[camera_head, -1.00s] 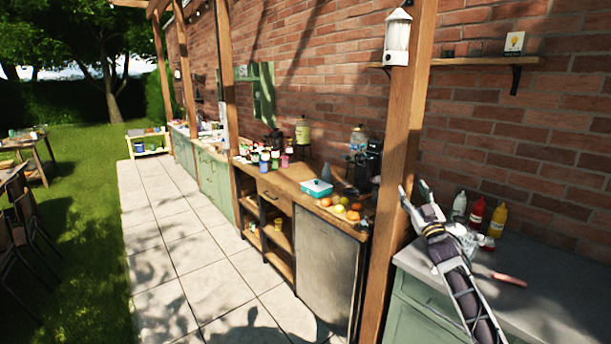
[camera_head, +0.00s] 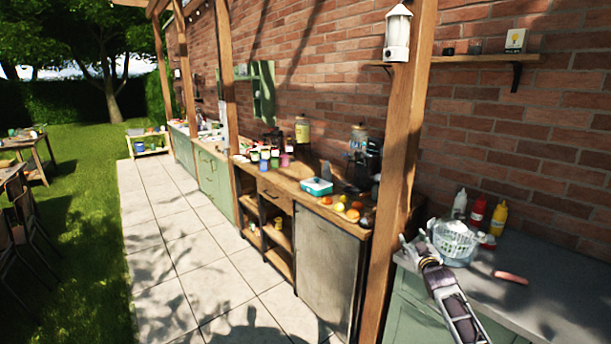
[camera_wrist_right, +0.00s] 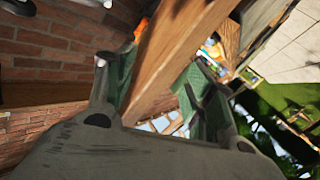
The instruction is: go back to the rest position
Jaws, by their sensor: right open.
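My right gripper (camera_head: 415,244) is in the head view at the lower right, by the wooden post and above the front left of the grey counter. It is open with nothing between its fingers. In the right wrist view its two fingers (camera_wrist_right: 165,85) stand wide apart, with the post and brick wall behind them. My left gripper is in neither view.
A wooden post (camera_head: 399,140) stands close to my right gripper. A wooden counter with fruit (camera_head: 350,214) lies beyond the post. The paved path (camera_head: 190,250) is clear.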

